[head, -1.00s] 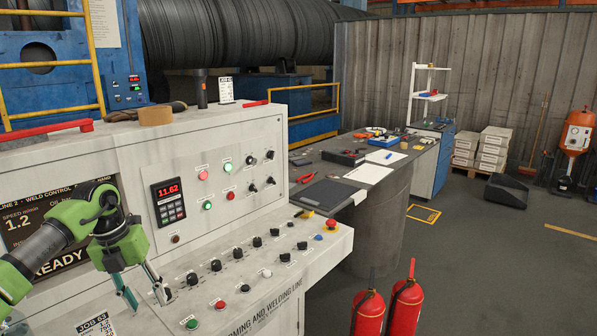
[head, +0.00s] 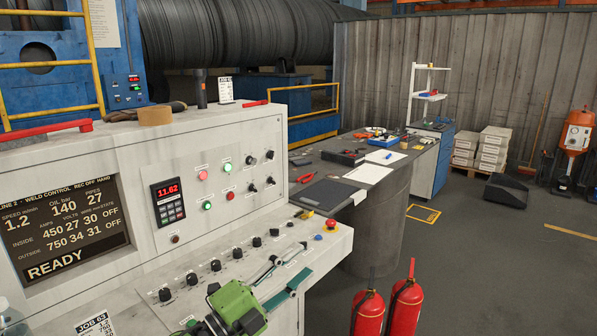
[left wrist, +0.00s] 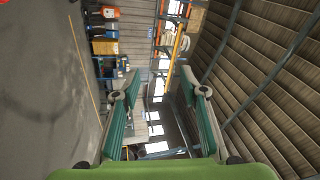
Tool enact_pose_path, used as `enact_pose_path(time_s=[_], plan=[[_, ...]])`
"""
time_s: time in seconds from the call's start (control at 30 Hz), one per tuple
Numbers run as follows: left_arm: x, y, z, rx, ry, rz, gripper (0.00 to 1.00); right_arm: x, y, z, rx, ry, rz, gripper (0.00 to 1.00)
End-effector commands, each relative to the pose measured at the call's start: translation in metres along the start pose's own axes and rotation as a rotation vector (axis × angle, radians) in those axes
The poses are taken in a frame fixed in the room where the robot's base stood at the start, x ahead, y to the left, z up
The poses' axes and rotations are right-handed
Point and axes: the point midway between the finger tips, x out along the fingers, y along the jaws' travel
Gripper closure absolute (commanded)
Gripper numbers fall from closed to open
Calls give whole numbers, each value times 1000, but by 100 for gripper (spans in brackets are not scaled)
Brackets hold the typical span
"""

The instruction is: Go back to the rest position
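My left gripper (head: 286,275) is low in the head view, in front of the sloped knob panel (head: 235,262) of the white control console (head: 225,145). Its green body is at the bottom, and its fingers point up and to the right. In the left wrist view the two teal-padded fingers (left wrist: 160,105) stand apart with nothing between them. My right gripper is in neither view.
Two red fire extinguishers (head: 386,305) stand on the floor right of the console. A dark worktable (head: 385,205) with tools stands behind. The grey floor at right is mostly clear.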

Motion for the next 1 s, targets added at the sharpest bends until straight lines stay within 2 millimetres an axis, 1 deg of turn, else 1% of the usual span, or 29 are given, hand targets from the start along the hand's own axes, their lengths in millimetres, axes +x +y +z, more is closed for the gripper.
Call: enact_pose_path(time_s=[0.03, 0.07, 0.1, 0.17, 0.2, 0.27, 0.3, 0.37, 0.4, 0.47, 0.5, 0.57, 0.6, 0.7, 0.83, 1.0], plan=[[-12, -2, 9, -98, -100, -57, 61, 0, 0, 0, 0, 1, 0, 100], [-20, -4, 18, -152, -168, -87, 61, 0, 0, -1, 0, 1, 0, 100], [-34, -3, 30, -228, -260, -121, 61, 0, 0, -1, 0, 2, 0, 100], [-59, 4, 50, -340, -404, -156, 61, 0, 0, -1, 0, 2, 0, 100], [-79, 13, 61, -416, -503, -169, 61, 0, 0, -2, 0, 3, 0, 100], [-112, 32, 76, -529, -651, -173, 61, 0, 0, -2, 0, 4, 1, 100], [-136, 47, 82, -604, -752, -165, 61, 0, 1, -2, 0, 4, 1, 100], [-174, 74, 87, -713, -897, -140, 61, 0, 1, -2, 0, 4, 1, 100], [-200, 91, 86, -779, -987, -115, 61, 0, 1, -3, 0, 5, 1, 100], [-237, 118, 78, -874, -1115, -68, 61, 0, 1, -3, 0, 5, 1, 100], [-261, 135, 70, -934, -1195, -30, 61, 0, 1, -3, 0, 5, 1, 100], [-293, 157, 54, -1012, -1298, 28, 61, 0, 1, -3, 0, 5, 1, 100], [-312, 169, 43, -1058, -1357, 66, 61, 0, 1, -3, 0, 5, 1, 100], [-350, 192, 15, -1147, -1473, 157, 61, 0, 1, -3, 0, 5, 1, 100], [-387, 210, -20, -1235, -1583, 261, 61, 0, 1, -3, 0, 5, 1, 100], [-424, 223, -64, -1327, -1688, 388, 61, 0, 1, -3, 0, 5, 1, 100]])
